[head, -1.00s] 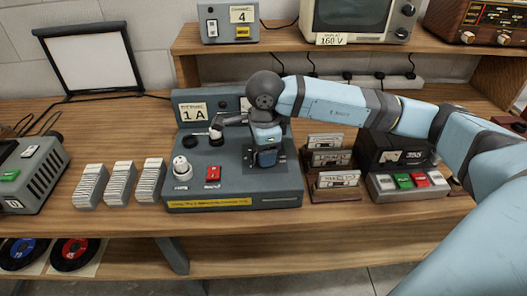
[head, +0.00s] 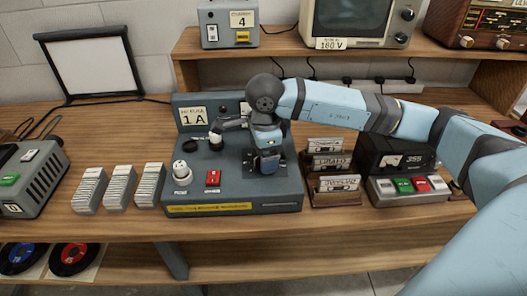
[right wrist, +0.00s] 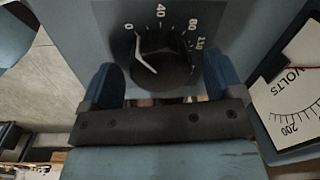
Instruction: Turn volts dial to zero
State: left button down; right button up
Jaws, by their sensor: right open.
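The volts dial (right wrist: 165,62) is a black knob with a white pointer line in the right wrist view. Its scale reads 0, 40, 80 and up. The pointer slants up and left, close to the 0 mark. My right gripper (right wrist: 160,82) is open, with one blue finger at each side of the knob; whether they touch it I cannot tell. A meter marked VOLTS (right wrist: 292,90) shows at the right of the wrist view. My left gripper is not in view.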

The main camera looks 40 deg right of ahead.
notch_tip(320, 180, up, 14)
jog(key=shift+s+a+f+p, duration=0.15)
jog(key=shift+s+f+p, duration=0.1)
jog(key=shift+s+p, duration=0.2)
dwell(0.4)
